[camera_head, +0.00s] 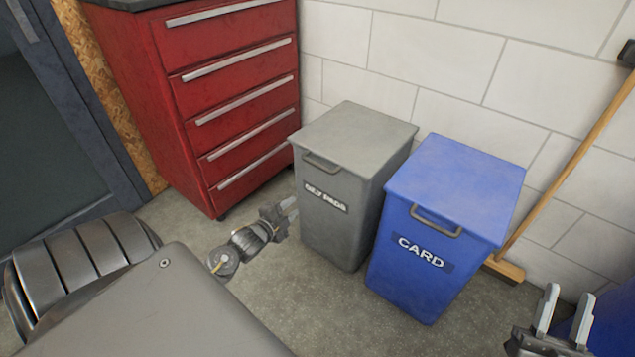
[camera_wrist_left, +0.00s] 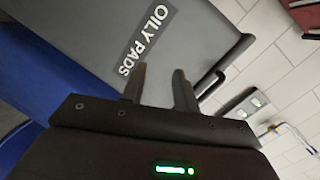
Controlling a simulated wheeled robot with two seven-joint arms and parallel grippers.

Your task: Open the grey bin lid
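The grey bin (camera_head: 335,225) stands on the floor against the wall, and its flat grey lid (camera_head: 355,135) is closed. A bar handle (camera_head: 322,163) is on the lid's front edge; it also shows in the left wrist view (camera_wrist_left: 212,86). The front label (camera_wrist_left: 147,40) reads "OILY PADS". My left gripper (camera_head: 292,207) is open and empty, in front of the bin's left side and lower than the handle. In the left wrist view its fingers (camera_wrist_left: 159,82) are apart, with the handle right of them. My right gripper (camera_head: 564,303) is open and empty at the lower right.
A blue bin (camera_head: 415,260) marked "CARD" stands close at the grey bin's right. A red drawer cabinet (camera_head: 235,100) stands to its left. A broom (camera_head: 565,165) leans on the wall at right. Bare floor (camera_head: 300,290) lies in front.

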